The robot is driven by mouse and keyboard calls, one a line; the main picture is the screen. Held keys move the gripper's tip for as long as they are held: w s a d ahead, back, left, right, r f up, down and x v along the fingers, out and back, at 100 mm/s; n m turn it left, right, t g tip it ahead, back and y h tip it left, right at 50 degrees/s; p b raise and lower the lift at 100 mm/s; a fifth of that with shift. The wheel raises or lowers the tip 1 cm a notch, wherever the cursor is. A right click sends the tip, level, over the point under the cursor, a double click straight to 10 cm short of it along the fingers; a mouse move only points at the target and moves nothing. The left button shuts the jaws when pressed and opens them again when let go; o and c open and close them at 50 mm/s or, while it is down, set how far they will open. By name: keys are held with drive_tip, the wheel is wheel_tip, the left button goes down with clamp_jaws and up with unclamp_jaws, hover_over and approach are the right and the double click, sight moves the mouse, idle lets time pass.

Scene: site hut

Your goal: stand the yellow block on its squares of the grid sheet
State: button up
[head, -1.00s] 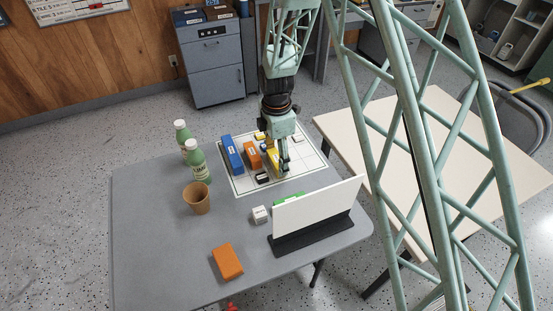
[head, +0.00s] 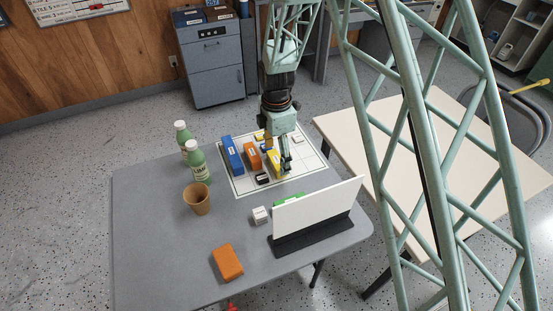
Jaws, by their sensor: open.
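The white grid sheet (head: 239,186) lies at the back right of the grey table. The yellow block (head: 275,160) stands on the sheet, partly hidden by my gripper. My gripper (head: 285,168) points down at the block's right side, open; whether it touches the block cannot be told. A blue block (head: 232,155) and an orange block (head: 253,158) stand to the left of the yellow one on the sheet. A small black block (head: 262,179) lies in front of them. Another small yellow piece (head: 260,137) shows behind, partly covered by my arm.
A white upright panel (head: 318,208) on a dark base stands in front of the sheet and partly hides a green block (head: 290,199). A white cube (head: 260,215), a loose orange block (head: 228,262), a paper cup (head: 197,198) and two green bottles (head: 199,165) stand on the table.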

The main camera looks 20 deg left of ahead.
sight(277, 159)
wheel_tip(277, 159, up, 10)
drive_tip(key=p, duration=0.1)
drive_tip(key=shift+r, duration=0.15)
idle(0.9)
drive_tip(key=shift+r, duration=0.1)
